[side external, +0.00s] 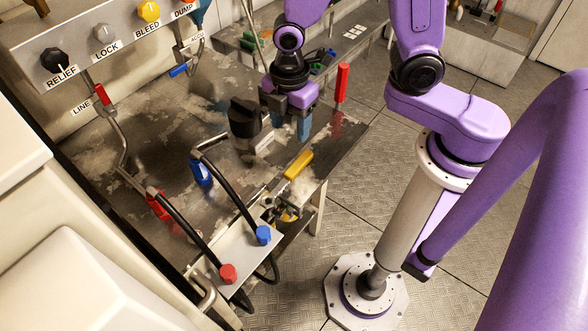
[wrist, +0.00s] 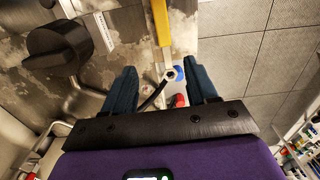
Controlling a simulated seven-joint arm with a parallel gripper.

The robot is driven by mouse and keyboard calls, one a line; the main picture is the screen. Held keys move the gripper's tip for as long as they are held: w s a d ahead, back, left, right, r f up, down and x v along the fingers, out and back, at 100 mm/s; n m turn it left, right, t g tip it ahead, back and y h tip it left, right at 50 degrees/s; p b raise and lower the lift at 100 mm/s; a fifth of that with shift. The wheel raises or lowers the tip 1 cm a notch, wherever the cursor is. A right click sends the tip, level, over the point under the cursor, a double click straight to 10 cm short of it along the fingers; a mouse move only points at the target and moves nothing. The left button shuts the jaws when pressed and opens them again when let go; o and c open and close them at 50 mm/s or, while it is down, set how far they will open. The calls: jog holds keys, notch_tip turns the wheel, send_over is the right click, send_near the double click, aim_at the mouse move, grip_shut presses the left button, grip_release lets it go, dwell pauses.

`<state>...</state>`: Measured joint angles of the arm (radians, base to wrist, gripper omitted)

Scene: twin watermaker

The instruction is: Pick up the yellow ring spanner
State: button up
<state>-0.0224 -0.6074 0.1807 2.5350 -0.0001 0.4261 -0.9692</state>
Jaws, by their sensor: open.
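The yellow ring spanner (side external: 298,164) lies near the right edge of the metal bench, with its bare metal end toward the lower left. In the wrist view the spanner's yellow handle (wrist: 162,22) is at the top, and its ring end shows between my fingers in the picture. My gripper (side external: 287,126) is open and empty above the bench, up and slightly left of the spanner in the side view. In the wrist view my gripper (wrist: 164,76) has its two blue fingers spread wide. The exact height above the spanner is hard to tell.
A large black knob (side external: 244,118) stands close beside my gripper; the wrist view shows it too (wrist: 58,47). A red upright handle (side external: 341,82) is to the right. Hoses, a blue fitting (side external: 201,172) and a box with red and blue caps (side external: 238,248) are nearer the camera.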

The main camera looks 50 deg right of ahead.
send_over(293, 168)
jog(key=shift+w+f, duration=0.15)
jog(key=shift+f, duration=2)
jog(key=shift+w+f, duration=0.1)
jog(key=shift+f, duration=2.05)
jog(key=shift+f, duration=0.15)
jog(key=shift+s+f, duration=0.2)
jog(key=shift+f, duration=0.45)
jog(key=shift+s+f, duration=0.15)
jog(key=shift+f, duration=1.55)
grip_shut()
